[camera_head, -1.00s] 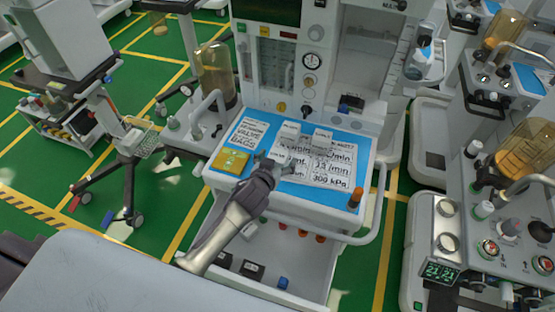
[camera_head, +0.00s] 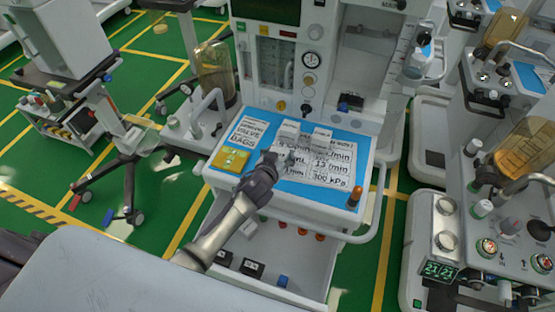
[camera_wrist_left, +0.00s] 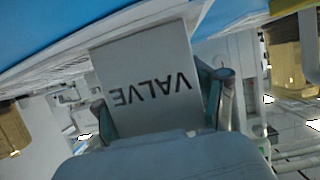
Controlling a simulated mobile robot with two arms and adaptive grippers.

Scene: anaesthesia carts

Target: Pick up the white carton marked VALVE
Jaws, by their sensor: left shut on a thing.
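The white carton marked VALVE (camera_wrist_left: 150,75) fills the middle of the left wrist view, its lettering upside down. My left gripper (camera_wrist_left: 160,108) is shut on it, with a finger on each side. In the head view my left gripper (camera_head: 279,160) is over the blue worktop (camera_head: 222,166) of the middle cart. I cannot make out the held carton clearly there. My right gripper does not show.
A yellow pad (camera_head: 231,159) and printed sheets (camera_head: 325,165) lie on the worktop. An open drawer (camera_head: 295,255) below it holds small dark boxes and a blue item. A rail (camera_head: 378,205) bounds the right side. Other carts stand left and right.

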